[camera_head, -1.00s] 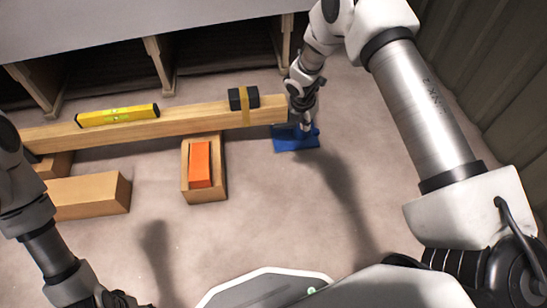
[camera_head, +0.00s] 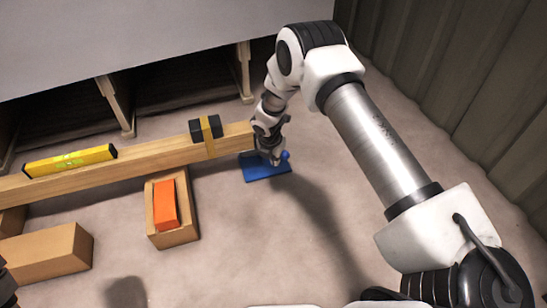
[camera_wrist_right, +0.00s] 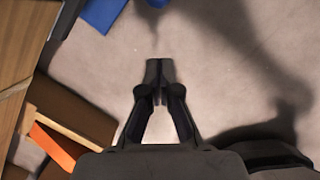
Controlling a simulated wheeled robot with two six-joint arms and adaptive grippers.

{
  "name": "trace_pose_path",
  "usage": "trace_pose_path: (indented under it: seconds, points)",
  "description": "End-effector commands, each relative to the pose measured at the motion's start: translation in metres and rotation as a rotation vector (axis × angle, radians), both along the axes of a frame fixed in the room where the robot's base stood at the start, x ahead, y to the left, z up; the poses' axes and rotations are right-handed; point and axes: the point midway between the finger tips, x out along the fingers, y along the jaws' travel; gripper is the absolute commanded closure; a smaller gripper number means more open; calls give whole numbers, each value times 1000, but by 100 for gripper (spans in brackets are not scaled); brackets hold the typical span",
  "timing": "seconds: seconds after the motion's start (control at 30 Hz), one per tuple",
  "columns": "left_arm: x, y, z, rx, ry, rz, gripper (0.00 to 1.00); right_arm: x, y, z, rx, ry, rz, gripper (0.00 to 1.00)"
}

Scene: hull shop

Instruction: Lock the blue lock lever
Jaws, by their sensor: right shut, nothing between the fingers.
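The blue lock lever has a flat blue base (camera_head: 265,173) on the floor by the right end of the wooden beam. A rounded blue knob (camera_head: 286,155) shows at its right. My right gripper (camera_head: 274,158) overlaps the back of the blue base in the head view and hides part of the lever. In the right wrist view the gripper's fingers (camera_wrist_right: 160,78) are closed with nothing between them. The blue base (camera_wrist_right: 102,12) and a small blue piece (camera_wrist_right: 156,3) lie beyond the fingertips at the top edge, apart from them.
Another wooden block (camera_head: 45,252) lies at left. The floor right of the lever is clear.

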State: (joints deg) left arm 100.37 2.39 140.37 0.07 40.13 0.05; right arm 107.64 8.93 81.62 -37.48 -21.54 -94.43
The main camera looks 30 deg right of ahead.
Motion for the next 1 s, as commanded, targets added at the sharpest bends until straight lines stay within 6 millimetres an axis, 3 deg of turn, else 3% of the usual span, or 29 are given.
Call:
trace_pose_path:
  seconds: [0.03, 0.13, 0.4, 1.0]
  points:
    - [1, 0, -14, 0, -2, 2, 42, 1, -2, -19, 0, 0, -2, 100]
    - [1, 0, -27, 0, -4, 4, 42, 6, -9, -36, 0, -2, -3, 100]
    - [3, 1, -45, 1, -7, 10, 42, 22, -38, -35, 0, -2, -2, 100]
    - [2, 1, -35, 1, -6, 9, 42, 18, -47, -30, 0, 1, 25, 100]
